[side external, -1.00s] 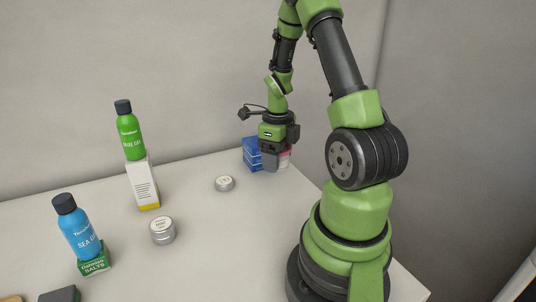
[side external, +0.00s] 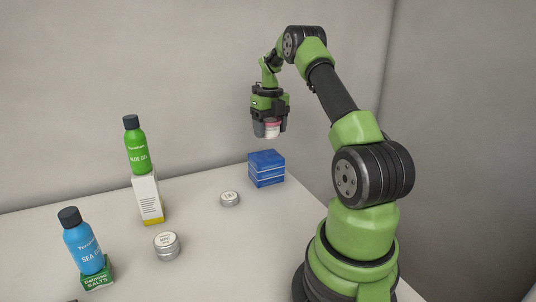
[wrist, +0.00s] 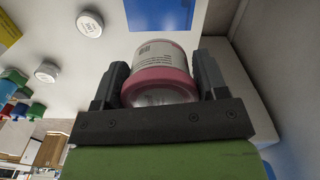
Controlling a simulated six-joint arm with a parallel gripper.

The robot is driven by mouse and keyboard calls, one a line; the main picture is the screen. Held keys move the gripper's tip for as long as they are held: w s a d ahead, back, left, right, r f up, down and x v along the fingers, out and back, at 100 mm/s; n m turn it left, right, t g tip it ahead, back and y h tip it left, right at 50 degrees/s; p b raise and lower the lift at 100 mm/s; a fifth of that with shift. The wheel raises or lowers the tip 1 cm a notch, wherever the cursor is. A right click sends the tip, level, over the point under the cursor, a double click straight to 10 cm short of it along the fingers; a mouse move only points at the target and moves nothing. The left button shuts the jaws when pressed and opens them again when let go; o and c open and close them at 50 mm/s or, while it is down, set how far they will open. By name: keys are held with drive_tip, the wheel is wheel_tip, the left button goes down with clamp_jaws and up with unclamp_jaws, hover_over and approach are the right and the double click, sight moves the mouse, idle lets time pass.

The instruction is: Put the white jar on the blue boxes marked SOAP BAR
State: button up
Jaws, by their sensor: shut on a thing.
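The white jar (wrist: 163,55), with a pink band and a printed label, is between the two fingers of my gripper (wrist: 160,75) in the wrist view. My gripper (side external: 268,130) is shut on it. In the side view the jar (side external: 272,129) is partly covered by the fingers and hangs in the air. The stack of blue boxes (side external: 266,168) stands on the counter below the jar, with a clear gap between. Blue surface of the boxes (wrist: 165,14) shows beyond the jar in the wrist view. Their marking is not readable.
A small silver tin (side external: 230,198) lies left of the blue boxes, and a larger tin (side external: 167,245) is nearer. A green bottle (side external: 136,152) stands on a white box (side external: 147,200). A blue bottle (side external: 82,243) stands on a green box (side external: 97,275). The wall is behind.

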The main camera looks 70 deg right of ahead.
sight(270, 160)
wheel_tip(270, 160, down, 7)
drive_tip(key=shift+f, duration=0.2)
idle(0.3)
drive_tip(key=o, duration=1)
drive_tip(key=shift+f, duration=0.1)
drive_tip(key=shift+c, duration=0.2)
